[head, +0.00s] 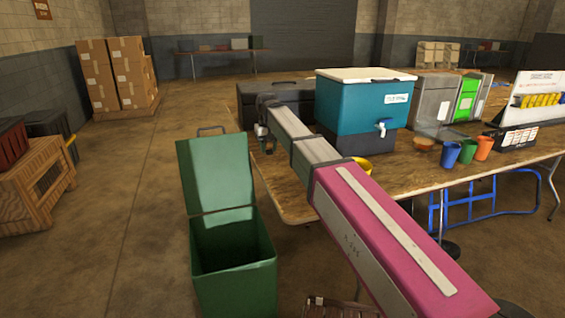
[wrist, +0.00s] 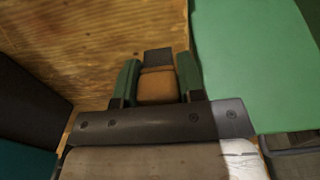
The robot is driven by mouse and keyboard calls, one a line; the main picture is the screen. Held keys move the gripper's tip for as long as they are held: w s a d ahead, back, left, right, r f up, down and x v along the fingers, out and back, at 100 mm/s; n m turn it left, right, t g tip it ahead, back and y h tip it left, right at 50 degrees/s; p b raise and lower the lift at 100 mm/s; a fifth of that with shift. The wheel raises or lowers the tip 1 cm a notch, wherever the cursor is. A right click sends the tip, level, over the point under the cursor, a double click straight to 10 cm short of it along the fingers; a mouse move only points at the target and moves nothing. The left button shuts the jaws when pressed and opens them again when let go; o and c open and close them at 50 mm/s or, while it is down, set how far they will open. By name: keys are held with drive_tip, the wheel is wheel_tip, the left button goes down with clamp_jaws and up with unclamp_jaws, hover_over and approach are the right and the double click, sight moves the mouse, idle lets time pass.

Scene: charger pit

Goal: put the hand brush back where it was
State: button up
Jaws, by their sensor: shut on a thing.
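In the wrist view my gripper (wrist: 158,78) is shut on a small block-like thing with a brown body and a dark grey end. I take it to be the hand brush (wrist: 157,86); most of its far side is hidden. It is over or close to the wooden table top (wrist: 85,35), near its edge; I cannot tell whether they touch. In the head view my gripper (head: 266,141) is at the table's left end, in front of the black case, largely hidden by my arm. The brush is hard to make out there.
A green bin (head: 235,270) with its lid (head: 217,170) raised stands beside the table's left end. The black case (head: 290,88), the teal cooler (head: 362,105) and several cups, one of them blue (head: 450,155), stand on the table.

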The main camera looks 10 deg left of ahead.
hover_over(283, 168)
wheel_tip(283, 168, down, 4)
drive_tip(key=shift+a+r, duration=0.15)
drive_tip(key=shift+r, duration=0.05)
drive_tip(key=shift+f, duration=2)
drive_tip(key=shift+f, duration=0.1)
drive_tip(key=o, duration=1)
drive_tip(key=shift+c, duration=0.2)
wheel_tip(283, 168, up, 12)
